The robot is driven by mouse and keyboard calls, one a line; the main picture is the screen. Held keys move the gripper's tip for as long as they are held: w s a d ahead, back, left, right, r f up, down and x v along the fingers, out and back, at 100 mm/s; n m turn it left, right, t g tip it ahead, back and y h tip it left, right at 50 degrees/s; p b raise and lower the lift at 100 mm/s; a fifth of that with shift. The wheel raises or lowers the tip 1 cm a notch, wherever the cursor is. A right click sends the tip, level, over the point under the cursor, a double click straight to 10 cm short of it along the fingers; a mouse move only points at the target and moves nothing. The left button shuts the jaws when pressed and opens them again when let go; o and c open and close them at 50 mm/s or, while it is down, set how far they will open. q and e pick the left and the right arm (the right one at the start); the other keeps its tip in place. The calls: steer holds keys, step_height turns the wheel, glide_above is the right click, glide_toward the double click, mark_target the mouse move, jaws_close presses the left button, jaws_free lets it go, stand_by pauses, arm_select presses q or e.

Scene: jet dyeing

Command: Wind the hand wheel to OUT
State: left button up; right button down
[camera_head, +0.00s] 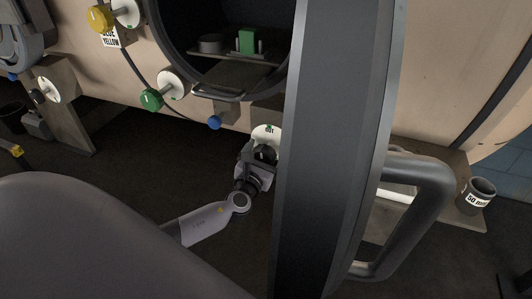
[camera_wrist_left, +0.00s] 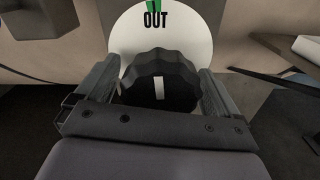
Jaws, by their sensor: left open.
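The hand wheel (camera_wrist_left: 160,80) is a black, scalloped knob with a white pointer mark. Behind it is a white round dial (camera_wrist_left: 205,42) with the word OUT and a green mark at its top. In the head view the dial (camera_head: 266,131) shows just left of the open door's edge, with the dark wheel in front of it. My left gripper (camera_head: 262,154) is at the wheel. In the left wrist view its open fingers (camera_wrist_left: 158,90) stand on either side of the wheel; I cannot tell whether they touch it. The white pointer mark is upright, below OUT. My right gripper is not in view.
The thick grey door (camera_head: 335,120) with its handle (camera_head: 440,190) stands close to the right of my left gripper. A green knob (camera_head: 151,99) and a blue knob (camera_head: 215,122) are to the left. A labelled cup (camera_head: 478,195) stands on a shelf at right.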

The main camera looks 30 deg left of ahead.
arm_select(q)
steer(key=v, duration=0.7)
stand_by(0.5)
steer(key=s+d+f+n+g+h+p, duration=0.1)
steer(key=s+d+f+n+g, duration=0.3)
steer(key=n, duration=0.5)
steer(key=s+d+f+n+g+h, duration=0.2)
steer(key=s+d+f+n, duration=0.1)
steer(key=s+f+n, duration=0.4)
steer(key=s+d+n+h, duration=0.1)
steer(key=s+d+n, duration=0.2)
steer(key=n, duration=0.5)
steer(key=s+d+r+n+g+h+p, duration=0.1)
steer(key=s+d+n+h, duration=0.1)
steer(key=s+n, duration=0.4)
steer(key=d+n, duration=0.1)
steer(key=n, duration=0.2)
steer(key=shift+r, duration=0.2)
